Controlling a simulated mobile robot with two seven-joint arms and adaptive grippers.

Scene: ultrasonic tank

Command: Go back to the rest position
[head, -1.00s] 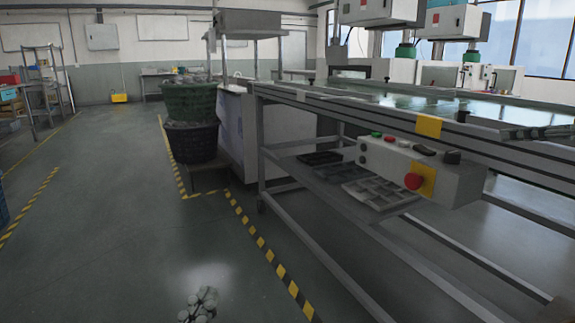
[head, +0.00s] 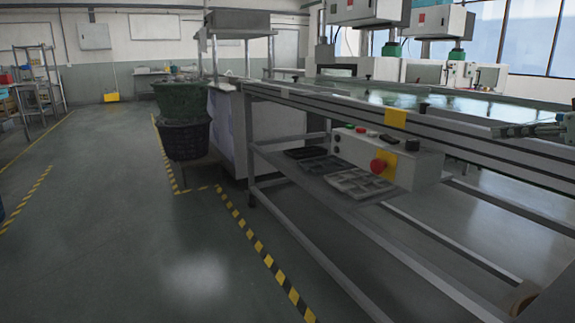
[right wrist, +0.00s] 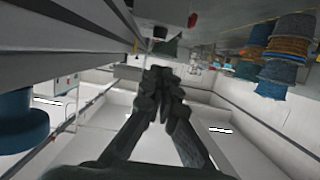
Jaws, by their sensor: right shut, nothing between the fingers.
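My right gripper (head: 503,131) is at the right edge of the head view, in front of the line's top rail, with its fingers pointing left. In the right wrist view its two dark fingers (right wrist: 163,76) are together at the tips, with nothing between them. My left gripper is not in view.
A long metal-framed line (head: 300,100) with a control box (head: 415,165) and red stop button (head: 379,166) stands on the right. Trays (head: 345,178) lie on its lower shelf. Stacked baskets (head: 183,138) stand beyond. The floor (head: 110,230) at left is clear.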

